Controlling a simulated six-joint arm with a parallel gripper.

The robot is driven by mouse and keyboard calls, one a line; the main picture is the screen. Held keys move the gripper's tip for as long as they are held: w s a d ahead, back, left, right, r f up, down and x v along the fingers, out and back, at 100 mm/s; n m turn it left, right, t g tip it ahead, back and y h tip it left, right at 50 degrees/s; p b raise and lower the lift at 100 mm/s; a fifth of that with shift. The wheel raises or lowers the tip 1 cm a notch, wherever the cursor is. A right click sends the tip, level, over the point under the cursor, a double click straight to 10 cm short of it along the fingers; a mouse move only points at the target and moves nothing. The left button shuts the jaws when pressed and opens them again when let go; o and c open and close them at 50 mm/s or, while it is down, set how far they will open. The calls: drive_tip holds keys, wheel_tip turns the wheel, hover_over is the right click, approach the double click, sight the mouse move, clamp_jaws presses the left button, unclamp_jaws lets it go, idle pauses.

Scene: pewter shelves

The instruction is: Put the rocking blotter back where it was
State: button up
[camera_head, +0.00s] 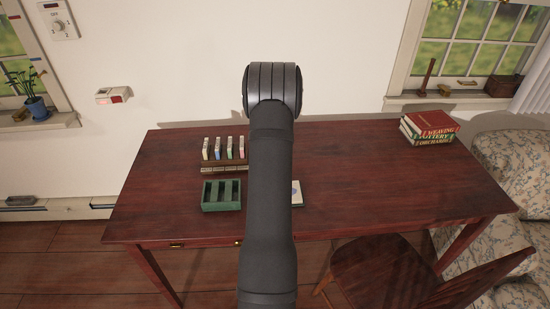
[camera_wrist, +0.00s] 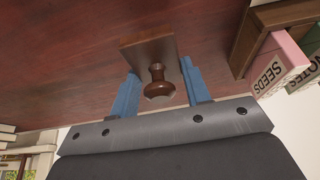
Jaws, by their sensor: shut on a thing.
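The rocking blotter, a dark wooden block (camera_wrist: 150,54) with a turned brown knob, shows in the wrist view. My gripper (camera_wrist: 158,84) has its blue fingers on either side of the blotter and is shut on it. The block's flat part points away from my gripper, toward the red-brown table. I cannot tell whether it touches the tabletop. In the head view my arm hides both the gripper and the blotter.
On the table (camera_head: 360,170) are a green compartment tray (camera_head: 221,208), a wooden rack (camera_head: 224,168) with several small upright boxes, a pale pad (camera_head: 297,193) partly behind my arm, and stacked books (camera_head: 430,126). A chair (camera_head: 385,275) stands in front. The table's middle right is clear.

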drive_tip(key=shift+f, duration=1.65)
drive_tip(key=shift+f, duration=0.2)
drive_tip(key=o, duration=0.9)
drive_tip(key=shift+r, duration=0.1)
drive_tip(key=v, duration=1.2)
drive_tip(key=shift+r, duration=0.15)
drive_tip(key=x, duration=1.2)
drive_tip(key=shift+r, duration=0.95)
